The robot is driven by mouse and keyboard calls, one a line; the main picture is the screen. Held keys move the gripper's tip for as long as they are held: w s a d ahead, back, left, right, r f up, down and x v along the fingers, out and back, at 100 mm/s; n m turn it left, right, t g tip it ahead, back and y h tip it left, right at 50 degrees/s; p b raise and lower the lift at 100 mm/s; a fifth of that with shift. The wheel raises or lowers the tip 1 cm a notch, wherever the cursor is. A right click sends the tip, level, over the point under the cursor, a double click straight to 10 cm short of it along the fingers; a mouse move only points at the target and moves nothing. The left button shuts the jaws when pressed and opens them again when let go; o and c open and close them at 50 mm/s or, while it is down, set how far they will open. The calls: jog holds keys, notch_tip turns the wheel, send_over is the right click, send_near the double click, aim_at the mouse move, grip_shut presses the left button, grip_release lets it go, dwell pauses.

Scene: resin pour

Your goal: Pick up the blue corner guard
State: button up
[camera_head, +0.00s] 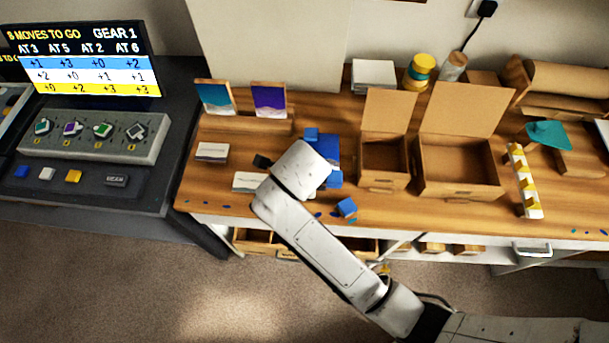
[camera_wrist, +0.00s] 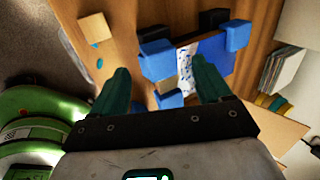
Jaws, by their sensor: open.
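Several blue corner guards are in view. In the head view one (camera_head: 311,134) is at the back of a blue panel, one (camera_head: 334,180) is at its front right, and a loose one (camera_head: 346,207) lies near the table's front edge. In the wrist view one guard (camera_wrist: 157,60) shows between the fingers of my gripper (camera_wrist: 161,70), which is open and empty. Another (camera_wrist: 168,98) shows lower between the fingers, and one (camera_wrist: 237,35) is to the right, at the panel (camera_wrist: 214,50). My arm hides the gripper in the head view. I cannot tell which guard is meant.
A small black block (camera_head: 262,161) lies left of my arm. Two open cardboard boxes (camera_head: 384,160) (camera_head: 460,168) stand right of the panel. A white strip with yellow pieces (camera_head: 525,180) is farther right. A control console (camera_head: 95,132) stands at the left.

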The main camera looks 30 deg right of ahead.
jog(key=shift+x, duration=0.9)
jog(key=c, duration=1.2)
